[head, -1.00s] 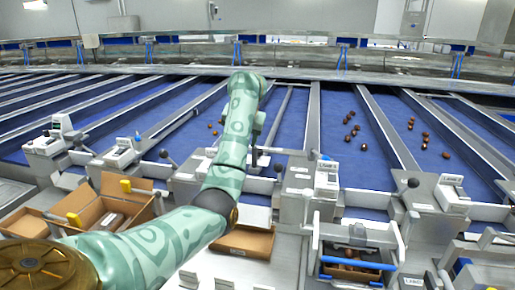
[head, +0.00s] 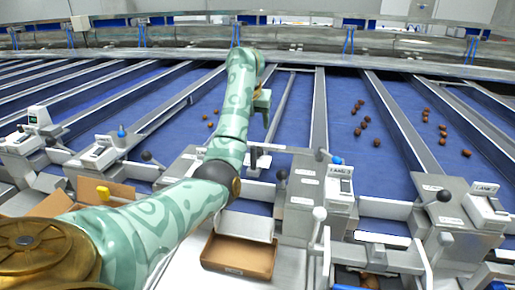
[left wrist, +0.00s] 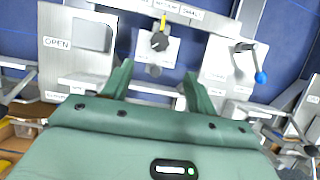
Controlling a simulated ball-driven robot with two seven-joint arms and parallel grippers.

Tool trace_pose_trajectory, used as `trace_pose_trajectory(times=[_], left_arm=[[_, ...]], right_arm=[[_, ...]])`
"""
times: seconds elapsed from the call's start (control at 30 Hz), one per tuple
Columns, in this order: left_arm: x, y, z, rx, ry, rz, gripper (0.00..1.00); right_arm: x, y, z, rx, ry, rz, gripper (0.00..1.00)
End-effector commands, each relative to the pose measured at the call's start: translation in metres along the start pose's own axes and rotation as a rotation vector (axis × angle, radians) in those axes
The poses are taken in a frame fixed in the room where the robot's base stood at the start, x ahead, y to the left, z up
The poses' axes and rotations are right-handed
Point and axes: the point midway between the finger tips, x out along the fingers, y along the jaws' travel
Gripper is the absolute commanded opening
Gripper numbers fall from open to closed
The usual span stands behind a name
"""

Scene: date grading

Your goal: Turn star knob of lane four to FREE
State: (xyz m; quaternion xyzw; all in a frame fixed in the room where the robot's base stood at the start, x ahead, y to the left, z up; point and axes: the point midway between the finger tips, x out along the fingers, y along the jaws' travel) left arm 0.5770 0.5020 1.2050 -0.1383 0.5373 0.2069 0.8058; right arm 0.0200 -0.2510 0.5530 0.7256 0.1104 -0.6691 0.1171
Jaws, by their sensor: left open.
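A dark knob (left wrist: 160,42) with a yellow pointer directed toward the top of the picture sits on a pale plate in the left wrist view. A strip above it carries small labels, one reading SMALL. My left gripper (left wrist: 158,82) is open, its green fingers apart and empty, with the knob beyond the gap between the tips. In the head view my left gripper (head: 263,104) hangs over the lane fronts at the centre. I cannot clearly pick out the knob there. My right gripper is not in view.
A lever with a blue ball (left wrist: 261,77) stands right of the knob, and a plate marked OPEN (left wrist: 57,43) stands left. In the head view, a black-ball lever (head: 281,175) and a cardboard box (head: 238,256) are near my arm. Dates (head: 376,143) lie on blue lanes.

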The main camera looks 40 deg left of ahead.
Motion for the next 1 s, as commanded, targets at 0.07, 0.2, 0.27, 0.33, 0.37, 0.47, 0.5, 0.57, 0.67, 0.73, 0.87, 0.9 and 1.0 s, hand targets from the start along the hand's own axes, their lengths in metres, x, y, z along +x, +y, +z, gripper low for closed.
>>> trace_pose_trajectory(times=[0.07, 0.2, 0.27, 0.33, 0.37, 0.47, 0.5, 0.57, 0.67, 0.73, 0.87, 0.9, 1.0], left_arm=[[0.027, 0.000, -0.003, 0.002, 0.006, 0.002, 0.58], [0.064, 0.000, -0.003, 0.001, 0.006, 0.000, 0.58], [0.079, 0.000, -0.003, 0.002, 0.005, 0.001, 0.58], [0.094, 0.000, -0.002, 0.001, 0.004, 0.001, 0.58], [0.100, 0.000, -0.002, 0.000, 0.005, 0.001, 0.58], [0.116, 0.000, -0.002, 0.000, 0.003, 0.001, 0.58], [0.120, 0.000, -0.002, 0.001, 0.003, 0.001, 0.58], [0.125, 0.000, -0.001, 0.000, 0.001, 0.002, 0.58], [0.130, 0.000, -0.001, 0.000, 0.000, 0.000, 0.58], [0.131, 0.000, 0.000, -0.001, -0.001, 0.000, 0.58], [0.131, 0.000, 0.000, -0.001, -0.001, 0.000, 0.58], [0.131, 0.000, 0.000, -0.001, -0.001, 0.000, 0.58], [0.131, 0.000, 0.000, -0.001, -0.001, 0.000, 0.44]], right_arm=[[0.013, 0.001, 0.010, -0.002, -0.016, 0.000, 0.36], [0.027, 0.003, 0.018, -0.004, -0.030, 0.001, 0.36], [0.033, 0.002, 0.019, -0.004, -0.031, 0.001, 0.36], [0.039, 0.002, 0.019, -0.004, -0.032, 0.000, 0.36], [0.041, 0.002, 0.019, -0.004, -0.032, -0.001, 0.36], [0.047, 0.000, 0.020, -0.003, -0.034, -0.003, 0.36], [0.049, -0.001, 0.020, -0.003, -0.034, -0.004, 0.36], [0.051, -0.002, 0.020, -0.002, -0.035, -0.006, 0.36], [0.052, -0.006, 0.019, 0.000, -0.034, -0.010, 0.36], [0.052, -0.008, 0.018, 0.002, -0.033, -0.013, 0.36], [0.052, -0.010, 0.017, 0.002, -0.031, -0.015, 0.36], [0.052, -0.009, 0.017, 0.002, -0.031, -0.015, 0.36], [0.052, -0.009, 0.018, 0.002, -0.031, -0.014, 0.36]])
